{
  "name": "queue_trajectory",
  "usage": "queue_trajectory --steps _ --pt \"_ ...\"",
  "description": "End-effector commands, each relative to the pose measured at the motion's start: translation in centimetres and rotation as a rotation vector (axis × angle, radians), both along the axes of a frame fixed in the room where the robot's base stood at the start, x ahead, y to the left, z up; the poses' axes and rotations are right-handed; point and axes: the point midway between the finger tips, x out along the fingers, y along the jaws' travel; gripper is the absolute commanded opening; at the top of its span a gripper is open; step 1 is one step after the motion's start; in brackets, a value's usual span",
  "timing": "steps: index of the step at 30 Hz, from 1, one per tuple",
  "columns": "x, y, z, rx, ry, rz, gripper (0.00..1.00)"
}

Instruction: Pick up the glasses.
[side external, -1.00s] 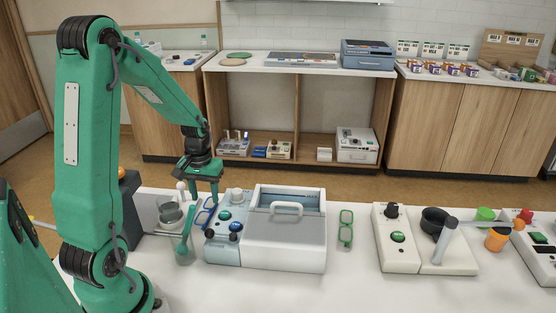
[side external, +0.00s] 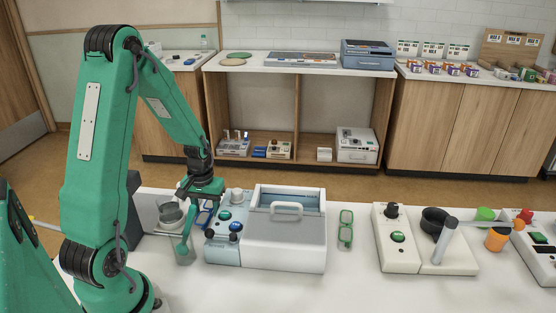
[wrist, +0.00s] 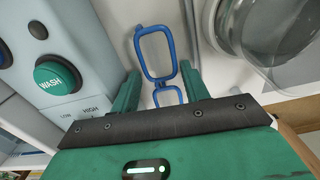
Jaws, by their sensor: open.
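A pair of blue glasses (wrist: 154,54) lies on the white surface in the wrist view. One lens frame is beyond my fingertips and the other is nearer my palm. My gripper (wrist: 160,72) is open, with one green finger on each side of the glasses. In the side view, my gripper (side external: 200,200) is low over the table's left part, and a bit of the blue glasses (side external: 203,216) shows below it. A second pair, green glasses (side external: 346,229), lies on the table right of the washer box. Whether my fingers touch the blue glasses, I cannot tell.
The washer box (side external: 285,243) with its green WASH button (wrist: 58,79) stands close beside the blue glasses. A clear round vessel (wrist: 265,35) is close on their other side. A white device (side external: 398,250) stands farther right.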

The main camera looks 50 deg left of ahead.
Motion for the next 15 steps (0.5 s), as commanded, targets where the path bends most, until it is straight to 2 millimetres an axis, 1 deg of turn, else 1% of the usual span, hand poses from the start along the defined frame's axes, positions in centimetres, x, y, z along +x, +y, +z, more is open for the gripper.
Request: queue_trajectory --steps 13,14,15 --pt "0.01 0.01 0.02 0.001 -0.001 0.000 0.45" --pt "0.01 0.01 0.02 0.001 -0.001 0.000 0.43" --pt "0.01 0.01 0.02 0.001 -0.001 0.000 0.36"
